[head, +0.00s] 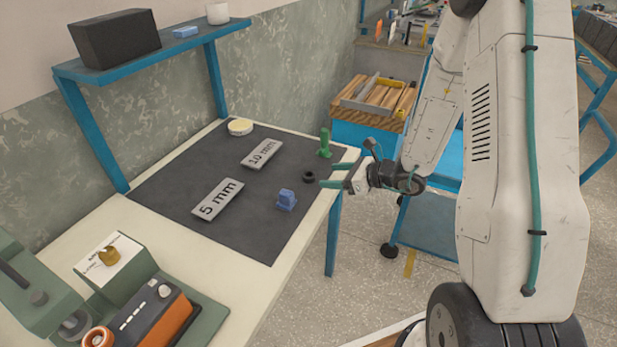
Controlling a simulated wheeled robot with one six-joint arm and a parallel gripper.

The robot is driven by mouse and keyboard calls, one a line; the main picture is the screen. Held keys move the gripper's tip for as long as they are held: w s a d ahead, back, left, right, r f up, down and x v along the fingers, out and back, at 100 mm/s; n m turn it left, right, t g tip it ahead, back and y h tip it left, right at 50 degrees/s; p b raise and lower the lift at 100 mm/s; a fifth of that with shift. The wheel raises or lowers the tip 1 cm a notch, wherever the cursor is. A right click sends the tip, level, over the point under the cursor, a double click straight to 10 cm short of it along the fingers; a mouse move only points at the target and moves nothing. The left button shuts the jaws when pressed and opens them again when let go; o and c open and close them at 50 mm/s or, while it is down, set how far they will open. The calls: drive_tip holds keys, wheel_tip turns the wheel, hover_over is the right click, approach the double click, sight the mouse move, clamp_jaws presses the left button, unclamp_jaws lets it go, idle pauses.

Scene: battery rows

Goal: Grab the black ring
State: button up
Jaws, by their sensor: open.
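The small black ring (308,177) lies on the dark mat (180,170) near the right side of the table. My gripper (326,175) is open, with its two teal fingers pointing left toward the ring. The fingertips are just to the right of the ring in the picture. I cannot tell their exact height or whether they touch it. Nothing shows between the fingers.
A green peg-like part (325,143) stands behind the ring and a blue block (286,200) sits in front. A pale round disc (240,127) lies at the back.

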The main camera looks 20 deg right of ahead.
sight(316, 182)
drive_tip(key=x, duration=0.6)
drive_tip(key=shift+w+f, duration=0.15)
drive_tip(key=shift+f, duration=0.05)
drive_tip(key=c, duration=1)
